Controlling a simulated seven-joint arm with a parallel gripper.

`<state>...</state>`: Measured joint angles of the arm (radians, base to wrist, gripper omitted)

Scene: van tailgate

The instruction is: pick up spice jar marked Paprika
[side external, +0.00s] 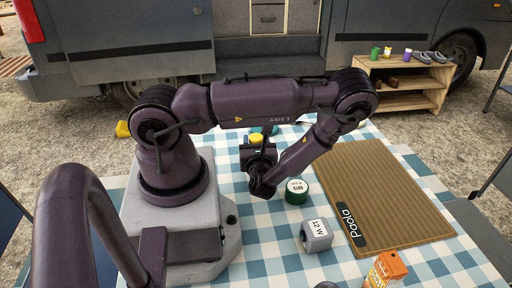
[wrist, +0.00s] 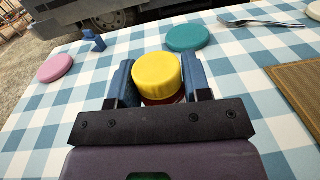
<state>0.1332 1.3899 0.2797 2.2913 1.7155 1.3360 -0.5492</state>
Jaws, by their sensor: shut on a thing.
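My gripper (wrist: 158,78) is shut on a jar with a yellow lid (wrist: 157,71), one finger on each side of it. A strip of dark red body shows under the lid in the wrist view. No label can be read, so I cannot tell whether it is marked Paprika. In the side external view the yellow lid (side external: 256,138) shows just behind my gripper (side external: 258,152), low over the checked cloth. The jar's lower part is hidden, and I cannot tell if it touches the cloth.
A green tin with a white lettered top (side external: 297,190) stands close by. A grey box (side external: 316,235) and an orange carton (side external: 385,270) are nearer the front. A brown mat (side external: 385,195) lies right.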

